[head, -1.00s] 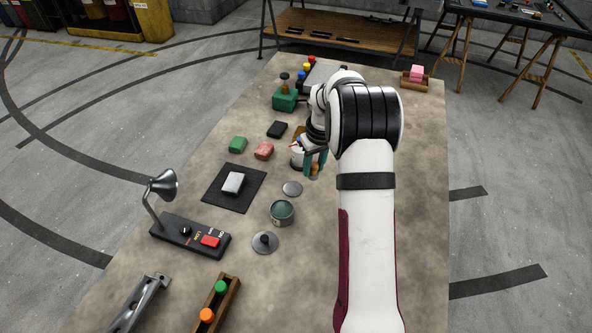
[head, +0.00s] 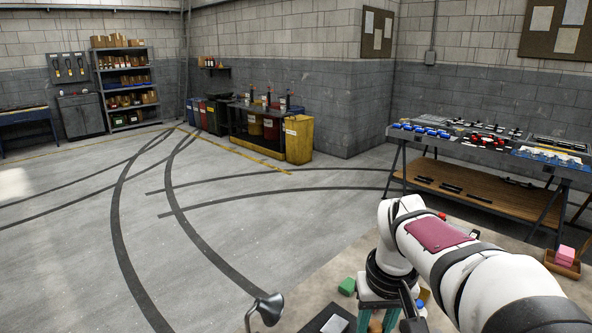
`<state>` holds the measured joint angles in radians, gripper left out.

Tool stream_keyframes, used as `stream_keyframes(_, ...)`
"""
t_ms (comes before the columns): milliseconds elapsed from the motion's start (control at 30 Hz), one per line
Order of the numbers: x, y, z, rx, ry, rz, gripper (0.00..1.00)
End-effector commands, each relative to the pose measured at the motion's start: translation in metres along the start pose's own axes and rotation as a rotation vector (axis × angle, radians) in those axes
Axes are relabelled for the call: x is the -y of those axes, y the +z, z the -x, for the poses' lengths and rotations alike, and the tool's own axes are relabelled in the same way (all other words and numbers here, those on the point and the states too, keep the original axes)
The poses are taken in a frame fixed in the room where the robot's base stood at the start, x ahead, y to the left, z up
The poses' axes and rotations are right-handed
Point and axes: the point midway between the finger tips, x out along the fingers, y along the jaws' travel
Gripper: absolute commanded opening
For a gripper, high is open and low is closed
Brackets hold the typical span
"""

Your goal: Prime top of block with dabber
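My gripper (head: 377,322) shows at the bottom edge of the head view, with teal fingers pointing down. A small orange-brown piece (head: 375,326) shows between the fingers; I cannot tell whether they grip it or whether it is the dabber. The pale grey block (head: 335,324) lies on a black mat (head: 314,325) to the left of my gripper, cut by the bottom edge. The fingertips and the table below them are out of view.
A grey lamp head (head: 269,309) rises at the left. A pink block sits in a wooden tray (head: 562,266) at the right. A workbench (head: 480,188) stands behind the table; open floor (head: 90,260) lies left.

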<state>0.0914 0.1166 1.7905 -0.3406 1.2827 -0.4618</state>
Motion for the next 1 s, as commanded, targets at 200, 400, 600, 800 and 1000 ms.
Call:
stream_keyframes(200, 0.031, 0.017, 0.022, -0.005, 0.002, -0.005, 0.0)
stream_keyframes(400, 0.026, -0.047, 0.009, -0.006, 0.001, -0.007, 0.0)
stream_keyframes(600, 0.016, -0.143, -0.043, -0.014, 0.0, -0.005, 0.0)
stream_keyframes(800, 0.002, -0.207, -0.129, -0.026, -0.003, -0.004, 0.0)
stream_keyframes(1000, -0.005, -0.222, -0.181, -0.037, -0.006, -0.005, 0.0)
